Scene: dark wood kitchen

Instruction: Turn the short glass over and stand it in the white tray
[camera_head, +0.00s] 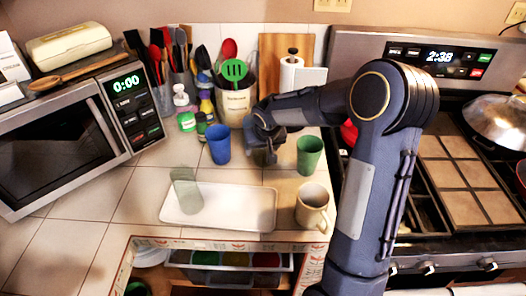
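The white tray (235,213) lies on the tiled counter near its front edge. A see-through grey-green glass (186,190) stands at the tray's left end; which end of it is up cannot be told. My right gripper (264,150) reaches in from the right and points down behind the tray, between a blue cup and a green cup. A small greyish, see-through shape shows at its fingertips; it may be the short glass, but it is too small and dark to tell. Whether the fingers are closed on it is not clear. My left gripper is out of view.
A blue cup (219,144) and a green cup (309,155) stand either side of my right gripper. A beige mug (312,206) is right of the tray. Utensil crocks and small jars stand behind; a microwave (70,135) is left, a stove right. Counter left of the tray is clear.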

